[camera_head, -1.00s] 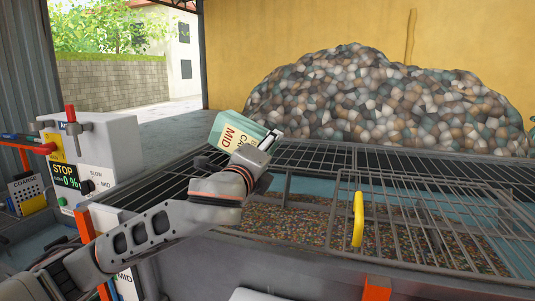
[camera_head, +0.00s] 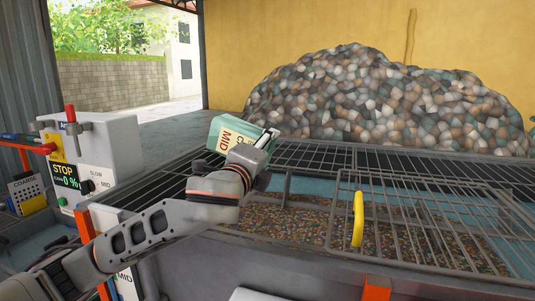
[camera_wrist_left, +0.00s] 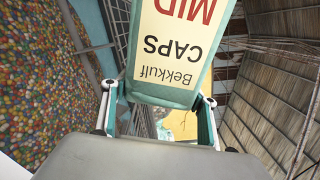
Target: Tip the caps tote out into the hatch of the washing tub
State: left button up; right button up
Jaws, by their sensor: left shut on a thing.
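The pale green caps tote (camera_head: 213,134) has a cream label reading MID and CAPS. My left gripper (camera_head: 266,141) is shut on it and holds it tilted above the far left part of the tub's grating. In the left wrist view the tote (camera_wrist_left: 172,97) sits between the two fingers, its label upside down. Its mouth and contents are hidden. The washing tub (camera_head: 235,258) has a grated top; a framed mesh panel with a yellow handle (camera_head: 357,219) lies at the right. An uncovered-looking gap, the hatch, shows left of it. My right gripper is out of view.
Many coloured caps (camera_head: 300,222) show beneath the grating. A control box (camera_head: 100,145) reading STOP and 0 % stands at the left. A large mottled heap (camera_head: 390,100) rises behind the tub, before a yellow wall.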

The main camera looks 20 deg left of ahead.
aim_at(251, 128)
pick_arm(q)
jog(key=n, duration=0.1)
jog(key=a+n, duration=0.1)
jog(key=n, duration=0.1)
jog(key=a+n, duration=0.1)
jog(key=n, duration=0.1)
jog(key=shift+r, duration=0.2)
jog(key=shift+a+r+n, duration=0.1)
jog(key=shift+r+n, duration=0.15)
jog(key=shift+n, duration=0.45)
jog(key=r+n, duration=0.2)
jog(key=a+r+n, duration=0.1)
jog(key=r+n, duration=0.1)
jog(key=r, duration=0.1)
jog(key=r+n, duration=0.2)
jog(key=r, duration=0.1)
jog(key=shift+a+r+n, duration=0.25)
jog(key=shift+a+n, duration=0.05)
jog(key=shift+n, duration=0.1)
notch_tip(251, 128, up, 6)
jog(key=n, duration=0.6)
jog(key=shift+a+r+n, duration=0.1)
jog(key=shift+r+n, duration=0.1)
jog(key=shift+n, duration=0.2)
jog(key=shift+a+r+n, duration=0.1)
jog(key=shift+r+n, duration=0.6)
jog(key=shift+n, duration=0.1)
